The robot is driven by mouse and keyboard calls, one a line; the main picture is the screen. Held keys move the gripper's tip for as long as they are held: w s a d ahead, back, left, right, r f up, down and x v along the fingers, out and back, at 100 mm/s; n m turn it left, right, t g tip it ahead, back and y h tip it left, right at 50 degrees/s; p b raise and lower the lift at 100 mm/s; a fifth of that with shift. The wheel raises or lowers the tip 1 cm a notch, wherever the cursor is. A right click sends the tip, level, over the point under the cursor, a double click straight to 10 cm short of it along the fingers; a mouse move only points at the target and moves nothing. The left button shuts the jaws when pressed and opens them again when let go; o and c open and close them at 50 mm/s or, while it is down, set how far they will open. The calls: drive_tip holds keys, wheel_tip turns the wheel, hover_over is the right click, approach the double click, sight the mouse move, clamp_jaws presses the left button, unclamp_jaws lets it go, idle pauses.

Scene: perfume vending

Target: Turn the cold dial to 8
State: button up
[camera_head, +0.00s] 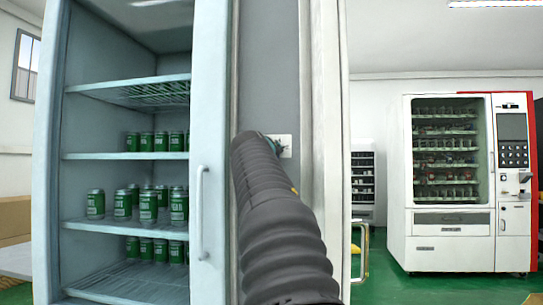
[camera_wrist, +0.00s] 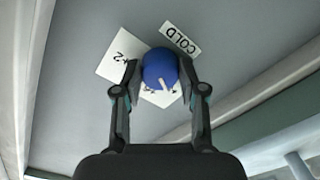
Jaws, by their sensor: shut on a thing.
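In the wrist view a blue round dial (camera_wrist: 158,68) with a pale pointer mark sits on a grey panel. A white label reading "COLD" (camera_wrist: 181,38) is beside it, and a white numbered card (camera_wrist: 118,54) lies partly behind it; most of its numbers are hidden. My gripper (camera_wrist: 159,74) is shut on the dial, one finger on each side. In the head view my arm covers the dial, and my gripper (camera_head: 268,143) is at the grey panel (camera_head: 270,60) by a white plate (camera_head: 284,146).
Left of the panel stands a fridge with several green cans (camera_head: 148,207) on shelves and a door handle (camera_head: 200,212). A white vending machine (camera_head: 452,245) stands at the right. Green floor (camera_head: 375,275) is clear between them.

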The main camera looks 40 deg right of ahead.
drive_tip(key=shift+r, duration=0.1)
drive_tip(key=o, duration=1.1)
drive_tip(key=shift+o, duration=0.2)
drive_tip(key=shift+a, duration=0.1)
drive_tip(key=v, duration=1.1)
drive_tip(key=shift+s+a, duration=0.25)
drive_tip(key=shift+a, duration=0.1)
